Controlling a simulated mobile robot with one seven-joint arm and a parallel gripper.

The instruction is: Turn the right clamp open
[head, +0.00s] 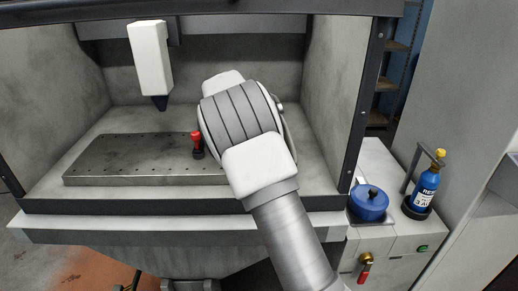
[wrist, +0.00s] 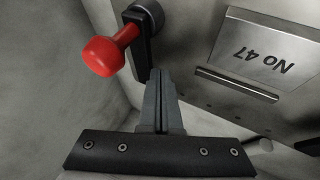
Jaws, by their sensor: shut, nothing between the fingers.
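A clamp with a red knob (wrist: 103,56) on a black lever (wrist: 140,45) shows in the wrist view, at the upper left, against a metal block. My gripper (wrist: 159,74) is shut and empty. In the head view, a clamp with a red knob (head: 196,137) stands upright at the plate (head: 120,160), just left of my arm. My arm hides the plate's right part and my gripper there. I cannot tell whether both views show the same clamp.
A tag marked "No 47" (wrist: 256,50) is on the metal block. A white electrode head with a dark tip (head: 150,60) hangs above the plate. Walls enclose the bench on both sides. A blue pot (head: 369,204) and a blue bottle (head: 424,187) stand on the right cabinet.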

